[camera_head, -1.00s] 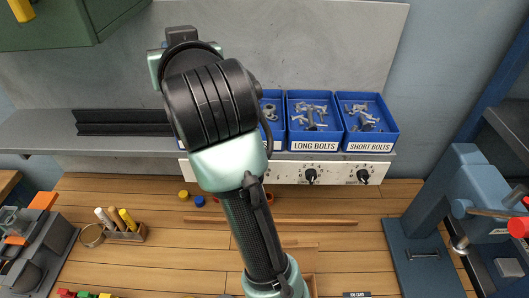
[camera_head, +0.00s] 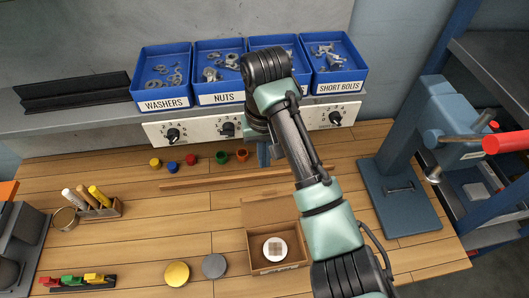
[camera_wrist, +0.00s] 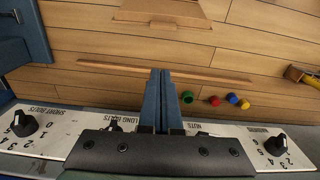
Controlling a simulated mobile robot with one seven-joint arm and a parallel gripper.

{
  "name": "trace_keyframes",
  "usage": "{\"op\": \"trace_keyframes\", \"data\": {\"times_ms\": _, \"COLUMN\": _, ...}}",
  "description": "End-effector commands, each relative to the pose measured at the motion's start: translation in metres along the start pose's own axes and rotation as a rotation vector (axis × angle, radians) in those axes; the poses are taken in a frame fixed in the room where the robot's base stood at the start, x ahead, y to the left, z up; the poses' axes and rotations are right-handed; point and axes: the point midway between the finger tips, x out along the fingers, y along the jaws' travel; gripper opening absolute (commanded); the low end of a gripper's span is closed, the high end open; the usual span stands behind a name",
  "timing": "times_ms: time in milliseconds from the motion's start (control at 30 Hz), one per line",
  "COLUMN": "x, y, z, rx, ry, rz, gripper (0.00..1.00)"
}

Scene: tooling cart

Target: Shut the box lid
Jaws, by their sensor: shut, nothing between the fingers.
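A small brown cardboard box (camera_head: 252,262) stands open on the wooden bench, with a white round item (camera_head: 275,248) inside. Its lid (camera_head: 268,211) is raised at the box's far side, leaning back. In the wrist view the lid (camera_wrist: 165,10) shows at the top edge, cut off by the frame. My gripper (camera_head: 263,164) has blue fingers, shut and empty. It is beyond the box, near the control panel, pointing down and apart from the lid. The closed fingers (camera_wrist: 161,72) also show in the wrist view, a gap away from the lid.
A wooden strip (camera_head: 225,180) lies between lid and panel. Small coloured cups (camera_head: 221,157) stand near the knob panel (camera_head: 200,131). Blue bins (camera_head: 165,105) sit on the shelf above. A yellow disc (camera_head: 177,273) and grey disc (camera_head: 214,266) lie left of the box; a blue press (camera_head: 400,190) stands right.

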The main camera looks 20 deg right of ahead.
Motion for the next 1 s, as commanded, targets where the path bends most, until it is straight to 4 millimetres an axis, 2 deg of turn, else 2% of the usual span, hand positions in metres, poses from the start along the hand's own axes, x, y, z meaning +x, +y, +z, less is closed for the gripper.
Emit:
{"op": "trace_keyframes", "data": {"times_ms": 167, "x": 0.037, "y": 0.001, "z": 0.002, "rx": 0.002, "ry": -0.007, "rz": 0.000, "gripper": 0.00}}
{"op": "trace_keyframes", "data": {"times_ms": 500, "x": 0.025, "y": 0.001, "z": 0.034, "rx": 0.000, "ry": 0.000, "rz": 0.001, "gripper": 0.00}}
{"op": "trace_keyframes", "data": {"times_ms": 1000, "x": 0.025, "y": 0.000, "z": 0.038, "rx": -0.001, "ry": 0.003, "rz": 0.001, "gripper": 0.00}}
